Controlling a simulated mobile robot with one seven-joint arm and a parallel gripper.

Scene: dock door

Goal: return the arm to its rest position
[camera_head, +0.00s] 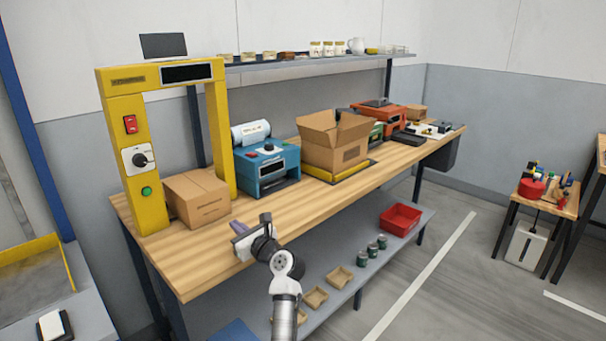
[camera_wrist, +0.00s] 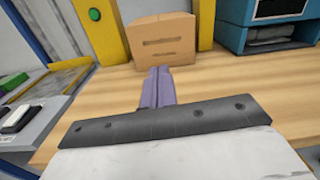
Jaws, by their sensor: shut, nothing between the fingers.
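My gripper (camera_head: 240,229) is at the front left of the wooden workbench (camera_head: 190,262), over or near its front edge. In the wrist view my gripper's purple fingers (camera_wrist: 158,88) are together with nothing between them. They point toward a closed cardboard box (camera_wrist: 162,40), and bare bench top shows around them. That box (camera_head: 197,199) stands under the yellow frame and looks apart from the fingers. My arm reaches up from the bottom of the head view and is bent at the wrist.
The yellow frame (camera_head: 136,165) with a red switch and green button stands at the bench's left end. A blue machine (camera_head: 268,166) and an open cardboard box (camera_head: 333,143) are further right. A lower shelf (camera_head: 345,262) holds a red bin (camera_head: 401,220).

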